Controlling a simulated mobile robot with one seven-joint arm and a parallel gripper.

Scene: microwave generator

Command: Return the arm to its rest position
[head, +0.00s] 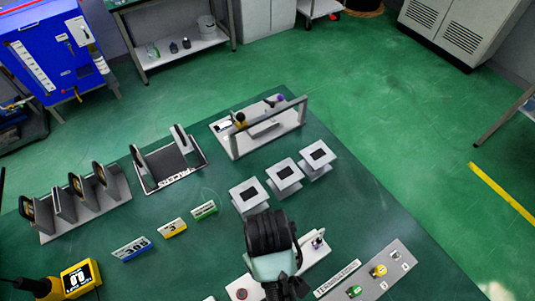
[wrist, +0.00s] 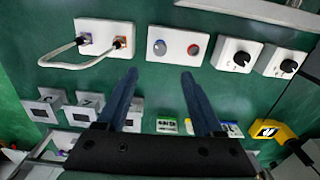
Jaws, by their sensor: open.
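My arm (head: 270,245) shows at the bottom middle of the head view, folded above the green table (head: 330,160). It hides part of the white panels beneath it. My gripper (wrist: 160,76) shows in the wrist view with its two dark blue fingers spread apart and nothing between them. The fingertips are in front of a white panel with a grey and a red button (wrist: 178,45); I cannot tell the gap to it. The gripper's fingers are not clearly visible in the head view.
A white panel with a looped cable (wrist: 100,38) and two knob boxes (wrist: 237,55) flank the button panel. Three grey stands (head: 285,177), a frame fixture (head: 258,127), slotted holders (head: 80,205) and a yellow device (head: 80,279) stand on the table. Green floor is free beyond.

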